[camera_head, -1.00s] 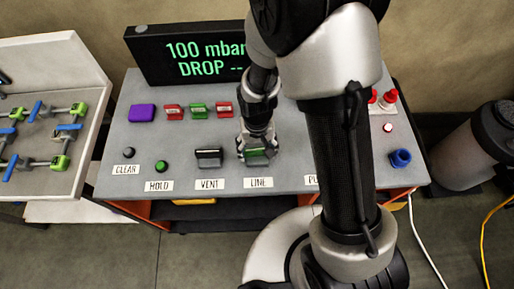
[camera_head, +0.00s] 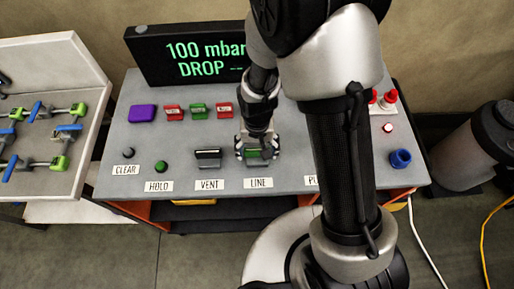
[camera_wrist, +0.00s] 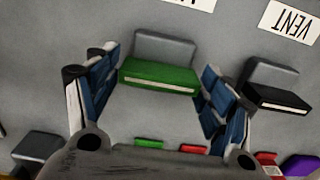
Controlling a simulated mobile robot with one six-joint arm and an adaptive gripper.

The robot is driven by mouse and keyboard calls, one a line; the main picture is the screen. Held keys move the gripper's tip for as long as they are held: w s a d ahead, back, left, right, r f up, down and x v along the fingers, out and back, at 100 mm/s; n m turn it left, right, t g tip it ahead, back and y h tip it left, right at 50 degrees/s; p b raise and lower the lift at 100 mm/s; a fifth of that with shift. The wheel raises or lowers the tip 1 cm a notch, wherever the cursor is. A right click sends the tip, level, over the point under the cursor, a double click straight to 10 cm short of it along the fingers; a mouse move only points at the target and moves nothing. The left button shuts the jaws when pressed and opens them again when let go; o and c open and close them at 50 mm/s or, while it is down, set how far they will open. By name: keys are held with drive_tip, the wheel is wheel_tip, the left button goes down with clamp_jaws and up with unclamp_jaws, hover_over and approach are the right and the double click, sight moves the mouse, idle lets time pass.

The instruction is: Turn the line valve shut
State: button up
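The line valve (camera_head: 252,155) is a block with a green face, behind the LINE label (camera_head: 258,183) on the grey panel. In the wrist view the line valve (camera_wrist: 160,74) shows a green front and a grey back part. My gripper (camera_head: 258,149) is over it, partly hiding it in the head view. In the wrist view my gripper (camera_wrist: 160,80) is open, with one blue-padded finger on each side of the valve. A gap shows at the left finger; the right finger is very close to the valve's edge, and I cannot tell whether it touches.
The dark vent valve (camera_head: 208,158) stands just left of the line valve, close to a finger in the wrist view. Red and green blocks (camera_head: 199,110) sit behind. A display (camera_head: 185,55) reads "100 mbar DROP --". My arm hides the panel's right middle.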

sight(257, 149)
drive_tip(key=shift+o, duration=0.9)
drive_tip(key=shift+r, duration=0.1)
wheel_tip(257, 149, up, 12)
idle(0.3)
